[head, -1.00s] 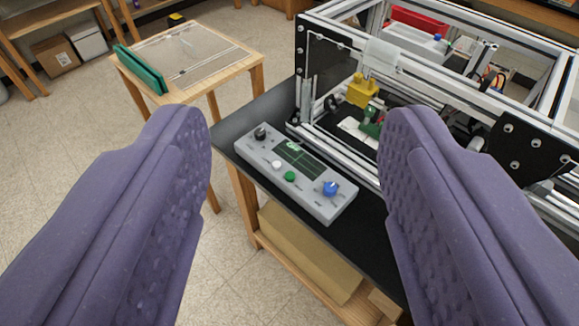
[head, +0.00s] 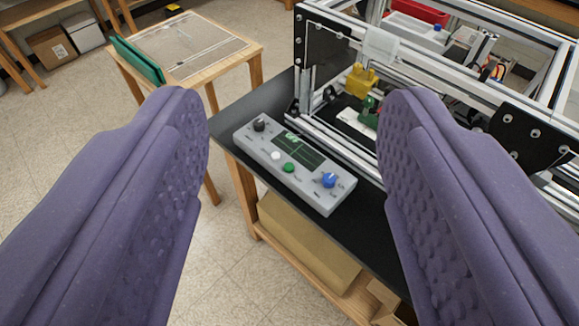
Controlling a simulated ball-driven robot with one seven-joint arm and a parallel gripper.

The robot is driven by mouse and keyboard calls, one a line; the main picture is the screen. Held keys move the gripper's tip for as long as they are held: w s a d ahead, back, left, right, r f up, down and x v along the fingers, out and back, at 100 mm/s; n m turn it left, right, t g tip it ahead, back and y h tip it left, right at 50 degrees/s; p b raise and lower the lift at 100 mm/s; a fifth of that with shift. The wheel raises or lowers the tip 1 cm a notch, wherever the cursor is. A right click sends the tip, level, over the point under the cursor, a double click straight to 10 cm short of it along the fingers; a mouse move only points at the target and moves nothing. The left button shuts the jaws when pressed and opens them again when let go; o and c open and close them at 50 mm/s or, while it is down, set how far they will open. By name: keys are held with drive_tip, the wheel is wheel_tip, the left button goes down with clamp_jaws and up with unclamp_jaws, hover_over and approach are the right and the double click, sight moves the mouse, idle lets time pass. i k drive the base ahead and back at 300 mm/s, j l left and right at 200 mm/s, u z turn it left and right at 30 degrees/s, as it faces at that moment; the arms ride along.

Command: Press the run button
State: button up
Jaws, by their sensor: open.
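A grey control box (head: 305,196) lies on the black bench top, seen between my gripper's fingers. On it are a green button (head: 288,167), a white button (head: 275,156), a blue knob (head: 329,180), a black knob (head: 260,124) and a dark green screen (head: 292,149). The labels are too small to read, so I cannot tell which button is run. My gripper (head: 297,120) is open and empty, its two purple padded fingers wide apart on either side of the box in the picture. It appears to be apart from the box.
An aluminium extrusion frame (head: 445,60) stands behind and right of the box, with a yellow part (head: 361,80) and a green part (head: 369,110) inside. The black bench top (head: 262,98) has bare room around the box. A wooden table (head: 240,60) stands at the back left.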

sight(288, 168)
drive_tip(key=i+j+z, duration=0.1)
drive_tip(key=i, duration=0.25)
drive_tip(key=i+j, duration=0.2)
drive_tip(key=i, duration=0.2)
drive_tip(key=i+j+z, duration=0.15)
drive_tip(key=i, duration=0.2)
